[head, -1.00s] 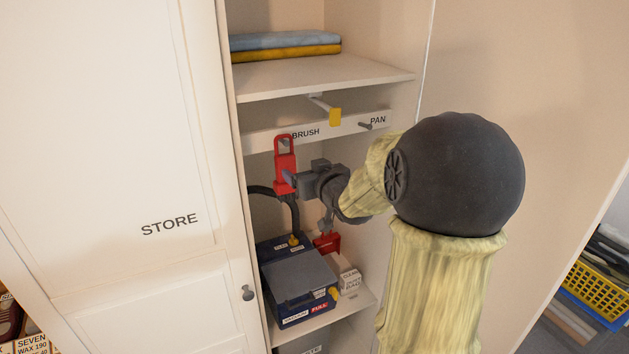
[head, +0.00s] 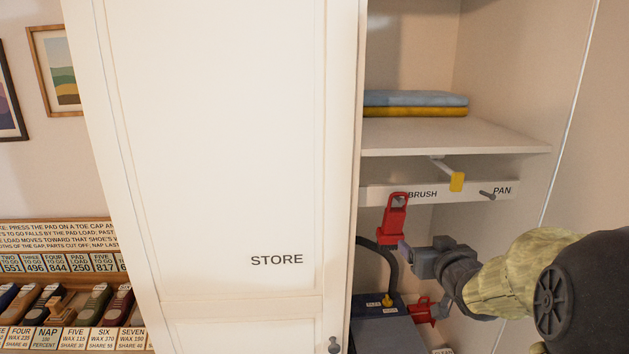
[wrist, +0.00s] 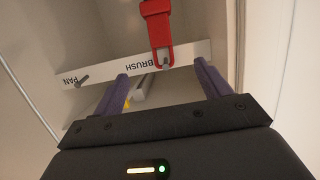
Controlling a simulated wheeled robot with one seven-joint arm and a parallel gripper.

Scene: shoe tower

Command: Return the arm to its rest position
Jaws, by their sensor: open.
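My gripper (head: 403,250) is in the open cupboard in the head view, with its fingertips just below and in front of a red hanging tool (head: 396,218). The tool hangs by its slotted handle on the peg at the BRUSH label. In the wrist view my gripper (wrist: 161,70) has its two purple fingers spread wide with nothing between them. The red tool (wrist: 157,25) shows there beyond the fingertips, its slotted end on the peg. My arm comes in from the lower right of the head view.
The PAN peg (head: 488,195) is bare. A yellow-ended bracket (head: 457,181) juts out under the shelf (head: 450,137), which holds folded cloths (head: 415,103). Below are a blue-grey box (head: 385,335), a black hose and another red item (head: 422,311). The STORE door (head: 230,180) stands left.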

